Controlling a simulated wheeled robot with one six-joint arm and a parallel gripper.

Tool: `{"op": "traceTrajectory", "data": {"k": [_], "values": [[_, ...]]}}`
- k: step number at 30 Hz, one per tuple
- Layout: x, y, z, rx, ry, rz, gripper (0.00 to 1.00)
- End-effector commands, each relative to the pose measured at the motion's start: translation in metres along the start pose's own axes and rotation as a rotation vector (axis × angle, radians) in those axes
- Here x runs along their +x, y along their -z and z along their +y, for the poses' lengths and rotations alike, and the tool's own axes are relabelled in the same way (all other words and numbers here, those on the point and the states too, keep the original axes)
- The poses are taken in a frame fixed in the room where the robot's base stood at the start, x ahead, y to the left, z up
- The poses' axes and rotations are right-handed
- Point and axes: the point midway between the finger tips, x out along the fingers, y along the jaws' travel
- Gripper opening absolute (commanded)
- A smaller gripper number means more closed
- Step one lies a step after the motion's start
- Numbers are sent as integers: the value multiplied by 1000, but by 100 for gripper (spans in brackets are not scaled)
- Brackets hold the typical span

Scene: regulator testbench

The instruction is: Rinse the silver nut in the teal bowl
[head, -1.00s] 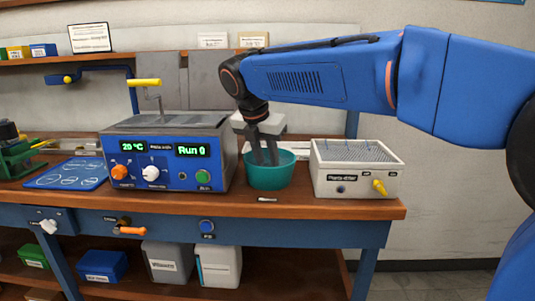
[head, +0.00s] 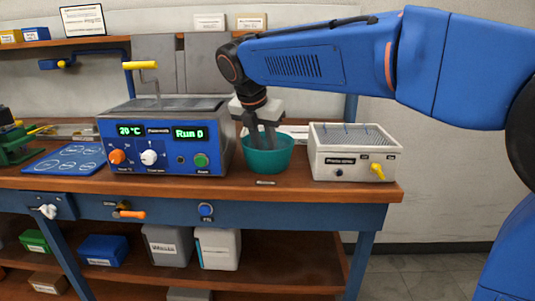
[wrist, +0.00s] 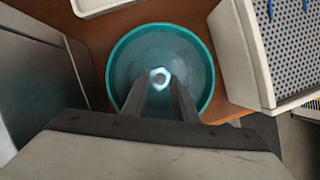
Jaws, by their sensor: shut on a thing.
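The teal bowl (head: 267,158) stands on the bench between the blue bath unit and the white box. It also shows in the wrist view (wrist: 204,68). My gripper (head: 269,146) points down into the bowl, its fingers inside the rim. In the wrist view my fingertips (wrist: 160,84) are shut on the silver nut (wrist: 160,75), a bright ring inside the bowl. The nut is hidden by the bowl wall in the head view. I cannot tell whether it touches the bowl's bottom.
The blue bath unit (head: 165,152) reading 20 °C and Run 0 stands close left of the bowl. The white box with a perforated top (head: 352,163) stands close right. A small label (head: 265,182) lies in front of the bowl. A blue mat (head: 66,159) lies at left.

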Motion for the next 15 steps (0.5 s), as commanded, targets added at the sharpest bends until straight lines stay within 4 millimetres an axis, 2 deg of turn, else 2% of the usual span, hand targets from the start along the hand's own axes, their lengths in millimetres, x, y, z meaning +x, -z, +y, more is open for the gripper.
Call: {"op": "traceTrajectory", "data": {"k": [15], "values": [[-6, -3, 0, 0, 0, 0, 3]]}}
